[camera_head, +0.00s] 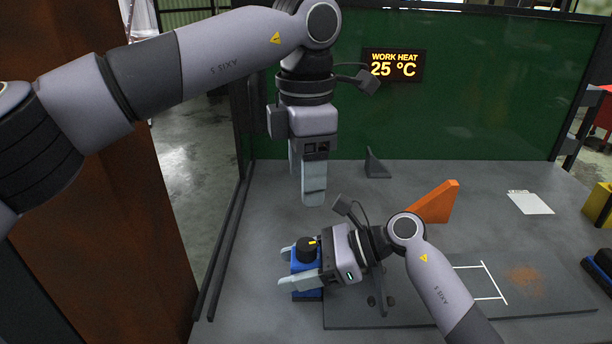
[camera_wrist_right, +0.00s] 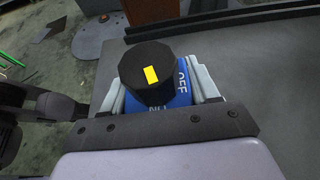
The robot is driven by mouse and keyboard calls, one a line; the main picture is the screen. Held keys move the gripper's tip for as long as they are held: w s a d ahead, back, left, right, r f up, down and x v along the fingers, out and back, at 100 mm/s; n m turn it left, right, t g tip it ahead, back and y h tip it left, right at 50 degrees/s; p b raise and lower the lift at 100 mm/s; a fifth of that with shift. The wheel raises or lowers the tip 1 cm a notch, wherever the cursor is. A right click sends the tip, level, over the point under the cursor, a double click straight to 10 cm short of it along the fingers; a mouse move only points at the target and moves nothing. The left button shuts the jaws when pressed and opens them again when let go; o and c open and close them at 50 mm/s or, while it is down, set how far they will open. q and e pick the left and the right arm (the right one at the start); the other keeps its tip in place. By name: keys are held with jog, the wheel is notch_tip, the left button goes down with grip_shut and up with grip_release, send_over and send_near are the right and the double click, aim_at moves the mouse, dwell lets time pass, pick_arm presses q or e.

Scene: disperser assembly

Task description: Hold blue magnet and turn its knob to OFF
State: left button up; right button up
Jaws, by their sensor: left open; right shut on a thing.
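The blue magnet (camera_head: 303,266) is on the grey table at the front left. Its black knob (camera_head: 307,250) with a yellow mark is on top. My right gripper (camera_head: 287,266) is shut on the magnet, one finger on each side. In the right wrist view the knob (camera_wrist_right: 147,72) is between the fingers. The OFF lettering (camera_wrist_right: 182,80) is right of it; the ON lettering, partly covered, is below it. The yellow mark looks nearer the ON side. My left gripper (camera_head: 311,195) is open and empty, pointing down above and slightly behind the magnet.
A dark plate (camera_head: 540,308) with white lines and a rusty patch lies right of the magnet. An orange wedge (camera_head: 437,202) stands behind my right wrist. A paper (camera_head: 530,202), a yellow block (camera_head: 598,204) and a blue-black object (camera_head: 600,268) are at right. A green screen (camera_head: 470,110) closes the back.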

aim_at(303, 243)
pick_arm(q)
jog(key=f+m, duration=0.2)
jog(key=f, duration=0.2)
jog(key=f+m, duration=0.2)
jog(key=f, duration=0.2)
jog(key=f+m, duration=0.3)
jog(key=f, duration=0.1)
jog(key=shift+a+f, duration=0.1)
jog(key=shift+a, duration=0.15)
dwell(0.4)
jog(key=c, duration=1)
